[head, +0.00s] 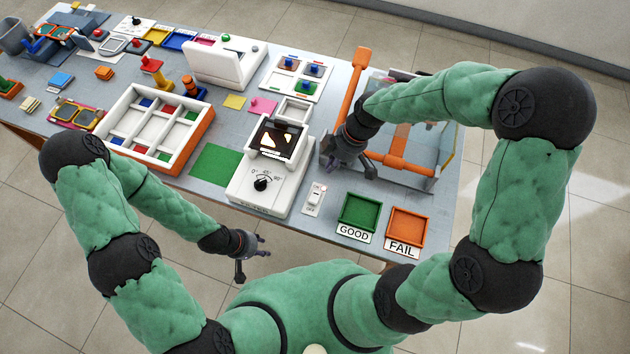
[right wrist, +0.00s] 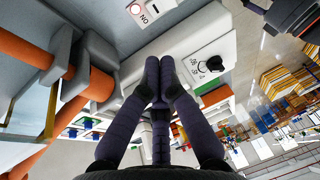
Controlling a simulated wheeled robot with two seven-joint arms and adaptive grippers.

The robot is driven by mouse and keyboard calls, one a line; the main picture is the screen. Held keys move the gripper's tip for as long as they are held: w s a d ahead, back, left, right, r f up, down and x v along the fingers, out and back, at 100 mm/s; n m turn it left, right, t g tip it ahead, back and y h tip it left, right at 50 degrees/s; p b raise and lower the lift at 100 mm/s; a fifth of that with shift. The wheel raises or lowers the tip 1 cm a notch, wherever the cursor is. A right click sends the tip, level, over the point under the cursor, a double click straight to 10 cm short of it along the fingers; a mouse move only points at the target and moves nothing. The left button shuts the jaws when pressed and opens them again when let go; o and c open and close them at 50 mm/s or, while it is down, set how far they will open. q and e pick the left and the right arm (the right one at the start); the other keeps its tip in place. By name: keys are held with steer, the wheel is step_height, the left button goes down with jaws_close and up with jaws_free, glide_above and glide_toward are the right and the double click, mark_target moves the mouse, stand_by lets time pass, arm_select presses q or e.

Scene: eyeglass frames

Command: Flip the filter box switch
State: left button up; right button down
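The white filter box (head: 262,192) stands near the table's front edge, with a dark screen (head: 276,142) and a black dial. Right of it lies a small white switch plate (head: 314,200) with a red mark. In the right wrist view the switch (right wrist: 136,9) shows at the top edge, beside the word ON. My right gripper (head: 371,173) is above the table, behind and right of the switch, apart from it. In the wrist view its fingertips (right wrist: 160,62) meet, with nothing seen between them. My left gripper (head: 264,247) hangs empty before the table's front edge; its finger opening is unclear.
A clear-walled case (head: 425,180) with orange bars stands close around my right gripper's right side. A green GOOD tray (head: 359,212) and an orange FAIL tray (head: 406,230) lie right of the switch. A white sorting tray (head: 125,104) is at left.

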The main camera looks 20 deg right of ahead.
steer(key=shift+f, duration=0.1)
steer(key=b, duration=0.4)
glide_toward(314, 197)
steer(key=x, duration=0.5)
steer(key=shift+w+f, duration=0.15)
steer(key=shift+w, duration=0.15)
steer(key=shift+s+a+f, duration=0.2)
steer(key=shift+s+f, duration=0.05)
steer(key=shift+f, duration=0.3)
